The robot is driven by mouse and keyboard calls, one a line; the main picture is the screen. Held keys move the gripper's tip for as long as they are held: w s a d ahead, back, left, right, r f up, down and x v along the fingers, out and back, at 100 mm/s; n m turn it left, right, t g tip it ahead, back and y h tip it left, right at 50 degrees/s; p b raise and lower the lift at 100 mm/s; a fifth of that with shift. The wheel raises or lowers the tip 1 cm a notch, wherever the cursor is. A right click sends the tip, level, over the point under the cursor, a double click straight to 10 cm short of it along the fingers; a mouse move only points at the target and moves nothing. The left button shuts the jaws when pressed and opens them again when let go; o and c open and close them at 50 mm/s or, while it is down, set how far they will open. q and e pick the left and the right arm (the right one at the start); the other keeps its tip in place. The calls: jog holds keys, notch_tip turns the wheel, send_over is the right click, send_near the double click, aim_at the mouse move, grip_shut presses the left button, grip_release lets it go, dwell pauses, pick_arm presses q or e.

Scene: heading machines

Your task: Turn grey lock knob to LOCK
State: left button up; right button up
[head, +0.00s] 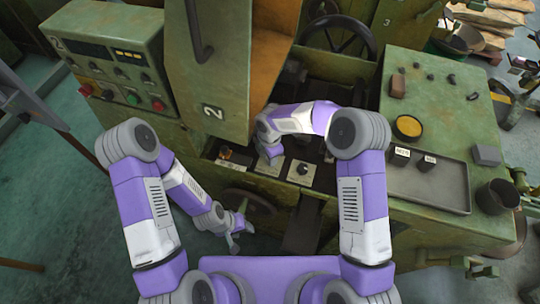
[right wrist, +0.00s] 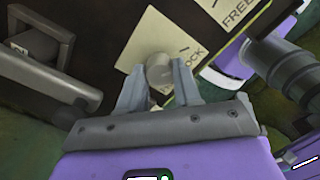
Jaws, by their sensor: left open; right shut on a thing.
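The grey lock knob (right wrist: 159,70) is a small rounded knob on a cream plate (right wrist: 148,36) in the right wrist view; lettering reading LOCK is on the plate beside it. My right gripper (right wrist: 160,84) is shut on the knob, one finger on each side. In the head view my right gripper (head: 271,154) reaches down to the machine's front panel and hides the knob. The knob's exact pointing direction cannot be told. My left gripper (head: 233,236) is open and empty, low in front of the machine, apart from the panel.
Another knob (head: 303,168) sits on a pale plate right of my right gripper. A plate marked FREE (right wrist: 238,12) shows in the right wrist view. A handwheel (head: 248,203) is near my left gripper. A tray (head: 440,188) and a black cup (head: 497,196) are at the right.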

jog(key=o, duration=1.1)
jog(key=shift+c, duration=0.2)
jog(key=shift+r, duration=0.1)
notch_tip(320, 180, up, 7)
jog(key=shift+r+p, duration=0.2)
jog(key=shift+p, duration=0.35)
